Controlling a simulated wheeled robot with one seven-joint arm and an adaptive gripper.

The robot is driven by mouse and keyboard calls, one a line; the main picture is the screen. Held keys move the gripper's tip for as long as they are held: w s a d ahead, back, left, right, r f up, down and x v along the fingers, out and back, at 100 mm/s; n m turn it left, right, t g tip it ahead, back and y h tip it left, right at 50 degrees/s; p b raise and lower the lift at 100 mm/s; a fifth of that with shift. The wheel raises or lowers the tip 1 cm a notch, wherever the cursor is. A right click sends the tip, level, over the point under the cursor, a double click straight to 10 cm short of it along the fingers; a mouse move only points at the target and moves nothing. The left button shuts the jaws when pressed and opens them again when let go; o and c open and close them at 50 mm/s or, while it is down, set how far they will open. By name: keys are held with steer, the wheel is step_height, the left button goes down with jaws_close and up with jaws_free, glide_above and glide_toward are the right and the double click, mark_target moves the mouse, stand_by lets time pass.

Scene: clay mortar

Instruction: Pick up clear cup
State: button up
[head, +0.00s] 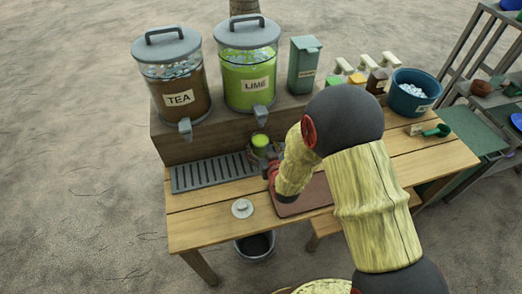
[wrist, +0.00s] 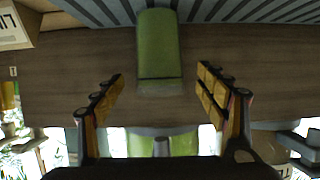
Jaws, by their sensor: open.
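A clear cup holding green liquid (head: 260,141) stands at the rear edge of the drip tray, below the lime dispenser's spout. In the wrist view, which is upside down, the cup (wrist: 158,45) hangs from the top, centred between my two fingers. My gripper (wrist: 158,78) is open, one yellow-padded finger on each side of the cup's line, with gaps to both. In the head view my gripper (head: 264,157) is at the cup, partly hiding its lower part. I cannot tell whether the fingertips reach past it.
The lime dispenser (head: 250,75) and tea dispenser (head: 173,95) stand on the raised shelf behind. The slotted drip tray (head: 205,174) lies in front. A small round lid (head: 242,208) is on the table. A blue tub (head: 408,92) and bottles stand at right.

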mark_target(258, 139)
steer(key=b+x, duration=0.1)
steer(key=x, duration=0.3)
steer(key=shift+w+f, duration=0.1)
steer(key=shift+f, duration=0.05)
steer(key=shift+c, duration=1.2)
steer(key=c, duration=1.4)
steer(key=shift+c, duration=0.5)
steer(key=shift+r, duration=0.25)
